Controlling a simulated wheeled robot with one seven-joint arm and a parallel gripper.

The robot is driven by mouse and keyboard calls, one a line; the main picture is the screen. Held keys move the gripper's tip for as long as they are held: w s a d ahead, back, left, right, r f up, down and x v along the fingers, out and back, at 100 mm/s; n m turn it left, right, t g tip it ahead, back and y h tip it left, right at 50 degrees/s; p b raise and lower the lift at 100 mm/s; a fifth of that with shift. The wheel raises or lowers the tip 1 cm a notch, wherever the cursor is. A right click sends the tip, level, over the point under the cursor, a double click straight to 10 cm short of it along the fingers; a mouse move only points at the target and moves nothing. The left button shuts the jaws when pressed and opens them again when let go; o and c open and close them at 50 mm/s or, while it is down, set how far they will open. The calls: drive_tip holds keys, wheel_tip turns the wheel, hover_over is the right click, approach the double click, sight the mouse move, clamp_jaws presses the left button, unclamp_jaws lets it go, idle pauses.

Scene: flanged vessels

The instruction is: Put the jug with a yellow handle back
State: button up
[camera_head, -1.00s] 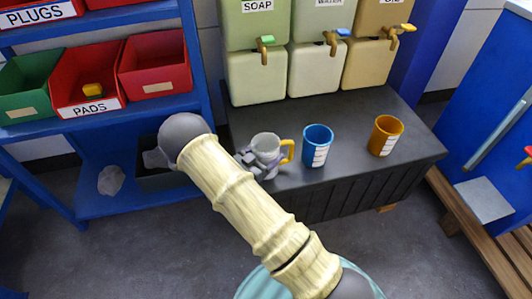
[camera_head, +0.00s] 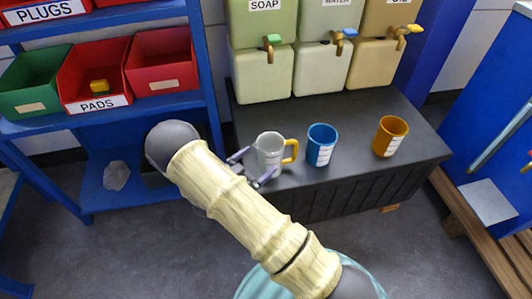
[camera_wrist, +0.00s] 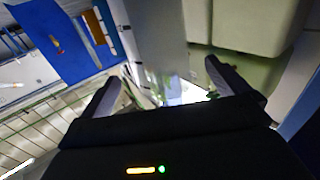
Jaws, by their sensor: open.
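The grey jug with a yellow handle (camera_head: 269,152) stands upright on the dark bench top, near its left front edge. Its handle points right. My gripper (camera_head: 262,160) is open at the jug's left side, with one finger at its back left and one low at its front. I cannot tell whether the fingers touch it. In the wrist view the two fingers of my gripper (camera_wrist: 170,85) are spread apart, and the jug is not clear there.
A blue mug (camera_head: 320,146) and an orange mug (camera_head: 390,136) stand to the right on the bench (camera_head: 352,112). Tanks with taps (camera_head: 262,75) stand behind. A blue shelf (camera_head: 150,113) with red and green bins is at left. A wooden bench (camera_head: 487,235) is at right.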

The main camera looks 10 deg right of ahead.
drive_tip(key=v, duration=0.5)
drive_tip(key=shift+s+a, duration=0.15)
drive_tip(key=shift+a, duration=0.05)
idle(0.5)
